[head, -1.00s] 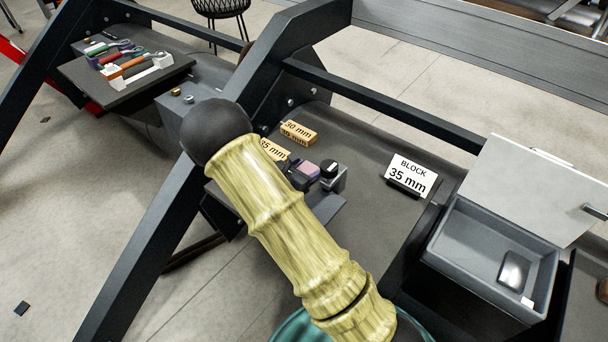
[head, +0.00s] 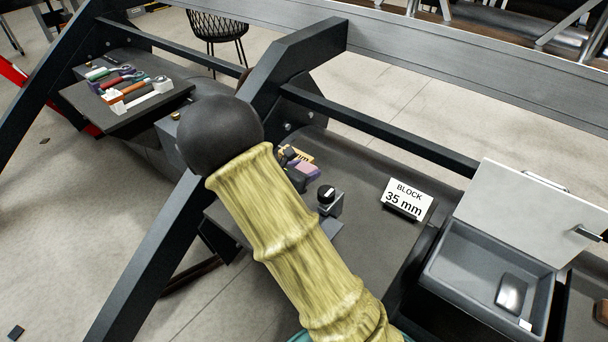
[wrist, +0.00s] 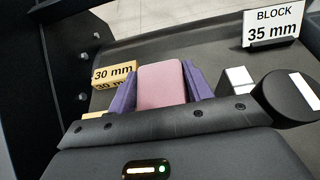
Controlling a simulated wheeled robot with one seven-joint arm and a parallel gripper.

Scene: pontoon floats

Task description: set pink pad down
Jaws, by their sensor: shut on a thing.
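The pink pad (wrist: 162,84) sits between the two purple fingers of my gripper (wrist: 158,92) in the wrist view. My gripper is shut on it. In the head view my gripper (head: 301,170) shows small beyond my arm, over the grey bench surface. I cannot make out the pad clearly there. Whether the pad touches the surface below is hidden. A wooden block marked 30 mm (wrist: 114,74) lies just left of the fingers in the wrist view. A sign reading BLOCK 35 mm (wrist: 273,25) stands at the back right.
A dark rail (head: 380,120) runs behind the bench. Bare surface (head: 365,235) lies before the sign.

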